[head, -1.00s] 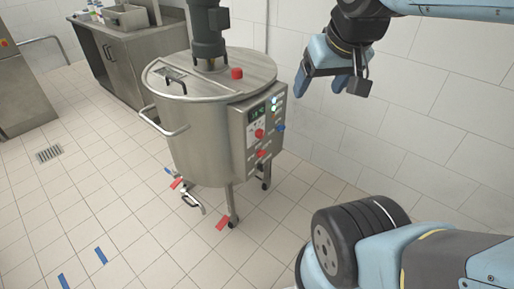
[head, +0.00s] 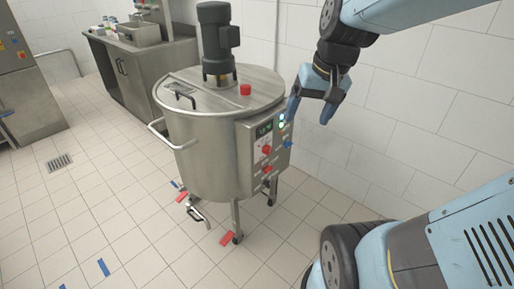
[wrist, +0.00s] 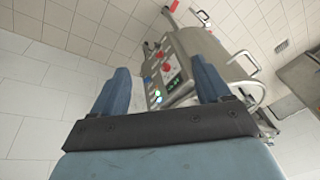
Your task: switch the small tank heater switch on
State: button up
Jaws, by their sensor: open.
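The small steel tank (head: 200,140) stands on legs in the middle of the head view. Its control panel (head: 262,150) on the right side carries a lit display, indicator lights, red knobs (head: 267,149) and a blue knob (head: 287,144). Which control is the heater switch is too small to tell. My gripper (head: 309,112) is open and empty, just right of and in front of the panel. In the wrist view the panel (wrist: 172,76) shows between the open blue fingers (wrist: 160,82), beyond their tips.
A tiled wall (head: 420,100) is close on the right. A steel counter (head: 140,70) stands behind. Open floor (head: 120,210) lies in front.

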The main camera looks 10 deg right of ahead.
jog(key=w+d+f+m+g+y, duration=0.1)
jog(key=w+f+m+y, duration=0.35)
jog(key=w+f, duration=0.5)
jog(key=w+d+f+m+g+y, duration=0.1)
jog(key=w+f+m+y, duration=0.4)
jog(key=f, duration=0.8)
jog(key=m+t, duration=1.4)
jog(key=m, duration=0.4)
send_near(270, 171)
jog(key=shift+h, duration=0.25)
jog(key=x, duration=0.9)
jog(key=shift+w, duration=0.15)
jog(key=shift+c, duration=0.2)
jog(key=c, duration=1)
